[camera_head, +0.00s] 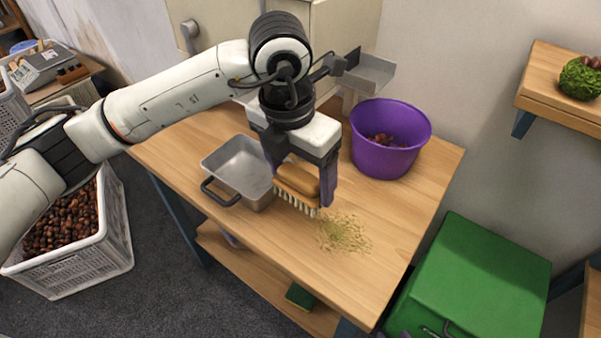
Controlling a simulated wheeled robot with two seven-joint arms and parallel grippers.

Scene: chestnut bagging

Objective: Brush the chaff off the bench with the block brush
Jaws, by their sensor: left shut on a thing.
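My left gripper (302,188) is shut on the wooden block brush (297,182), with the brush's pale bristles pointing down. The brush is over the middle of the wooden bench (400,240); I cannot tell whether the bristles touch the top. A loose patch of yellow-green chaff (343,233) lies on the bench just to the right of and nearer than the brush. My right gripper is not in view.
A grey metal pan (238,163) with a dark handle stands left of the brush. A purple bucket (390,155) holding chestnuts stands at the back right. A green box (475,280) is right of the bench. A crate (75,265) of chestnuts sits on the floor at left.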

